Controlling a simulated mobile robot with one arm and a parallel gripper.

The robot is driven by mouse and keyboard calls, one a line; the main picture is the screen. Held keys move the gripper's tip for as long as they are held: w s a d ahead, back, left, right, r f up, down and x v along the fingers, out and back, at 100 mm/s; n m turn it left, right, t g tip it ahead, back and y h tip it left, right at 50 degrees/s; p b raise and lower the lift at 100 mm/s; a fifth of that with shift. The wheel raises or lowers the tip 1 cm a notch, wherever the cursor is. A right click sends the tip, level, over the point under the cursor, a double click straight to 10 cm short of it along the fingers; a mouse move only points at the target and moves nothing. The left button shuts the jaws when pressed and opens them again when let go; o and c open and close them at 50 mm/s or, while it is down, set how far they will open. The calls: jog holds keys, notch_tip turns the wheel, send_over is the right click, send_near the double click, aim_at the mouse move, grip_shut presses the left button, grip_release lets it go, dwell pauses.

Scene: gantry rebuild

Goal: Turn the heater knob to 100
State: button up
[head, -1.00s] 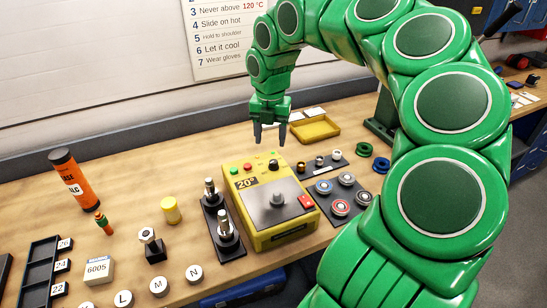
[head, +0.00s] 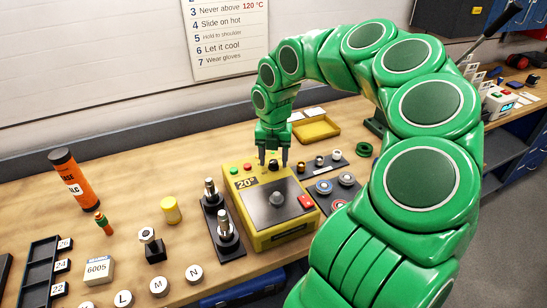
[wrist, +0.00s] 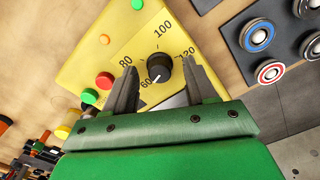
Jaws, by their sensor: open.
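The yellow heater (head: 286,235) stands on the workbench, and its display reads 20°. Its black knob (wrist: 158,66) shows in the wrist view with a scale of 60, 80, 100 and 120 around it. The knob's white pointer line is directed toward the 60 mark. My gripper (head: 273,163) is open above the heater's back edge, pointing down. In the wrist view its two grey fingers (wrist: 160,75) stand on either side of the knob, with gaps between. I cannot tell how far the fingertips are above the panel.
Two metal posts on a black base (head: 224,243) stand left of the heater. A dark tray of bearings (head: 345,179) lies to its right. A yellow tray (head: 318,130) sits behind. An orange tube (head: 74,181) stands at the left.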

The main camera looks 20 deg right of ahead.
grip_shut()
dwell(0.4)
